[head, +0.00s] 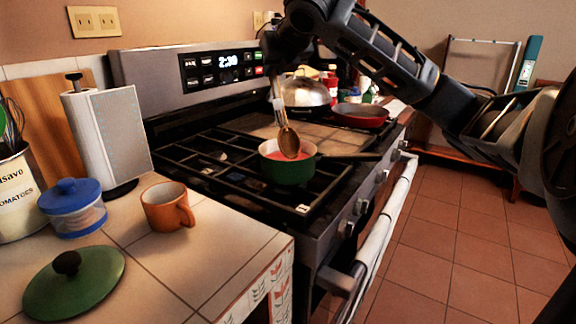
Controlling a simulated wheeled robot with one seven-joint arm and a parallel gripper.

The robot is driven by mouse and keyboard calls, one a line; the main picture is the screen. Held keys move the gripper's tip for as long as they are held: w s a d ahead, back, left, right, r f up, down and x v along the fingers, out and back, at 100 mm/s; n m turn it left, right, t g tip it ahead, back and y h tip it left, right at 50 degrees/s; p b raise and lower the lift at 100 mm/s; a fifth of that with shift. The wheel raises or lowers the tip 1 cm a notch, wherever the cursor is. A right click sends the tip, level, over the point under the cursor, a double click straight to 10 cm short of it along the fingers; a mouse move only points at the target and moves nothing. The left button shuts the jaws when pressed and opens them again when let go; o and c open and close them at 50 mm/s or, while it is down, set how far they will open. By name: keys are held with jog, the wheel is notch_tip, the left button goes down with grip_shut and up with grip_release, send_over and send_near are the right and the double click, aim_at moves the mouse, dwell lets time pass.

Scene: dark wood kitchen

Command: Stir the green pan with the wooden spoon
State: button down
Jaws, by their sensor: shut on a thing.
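The green pan (290,173) sits on the near part of the stove grate, with reddish contents and a dark handle pointing right. The wooden spoon (289,142) hangs bowl down over the pan, its bowl overlapping the pan's opening in the picture. I cannot tell whether it touches the contents. My gripper (277,80) is above the pan, shut on the upper part of the spoon, which is partly hidden. My arm reaches in from the right.
On the left counter are an orange mug (167,206), a blue-lidded jar (72,207), a green lid (75,283) and a paper towel roll (107,136). The floor at right is clear.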

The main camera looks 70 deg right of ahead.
jog(key=shift+r+p, duration=1.7)
jog(key=shift+r, duration=0.9)
jog(key=shift+r, duration=0.1)
jog(key=shift+r+p, duration=1.45)
jog(key=shift+r, duration=0.45)
